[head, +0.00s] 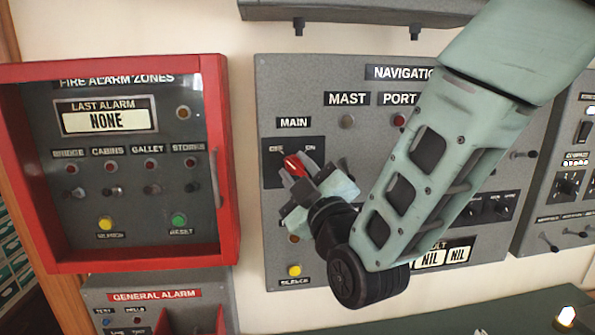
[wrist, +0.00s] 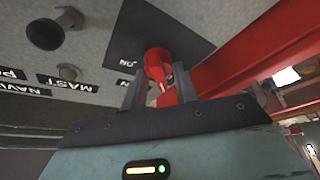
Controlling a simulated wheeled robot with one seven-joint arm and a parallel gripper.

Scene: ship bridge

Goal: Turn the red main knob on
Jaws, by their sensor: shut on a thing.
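The red main knob (head: 294,166) sits on a black plate under the MAIN label on the grey navigation panel (head: 275,90). The plate has OFF at its left and ON at its right. My gripper (head: 297,174) is at the knob, with its fingers shut on it. In the wrist view the red knob (wrist: 158,62) lies between the two fingers of my gripper (wrist: 155,88). My fingers and wrist hide part of the knob and plate, and its exact pointing direction is hard to tell.
A red-framed fire alarm box (head: 228,160) stands out at the left of the panel. A general alarm box (head: 155,290) is below it. MAST and PORT lamps are above the knob. My arm covers much of the panel's right side.

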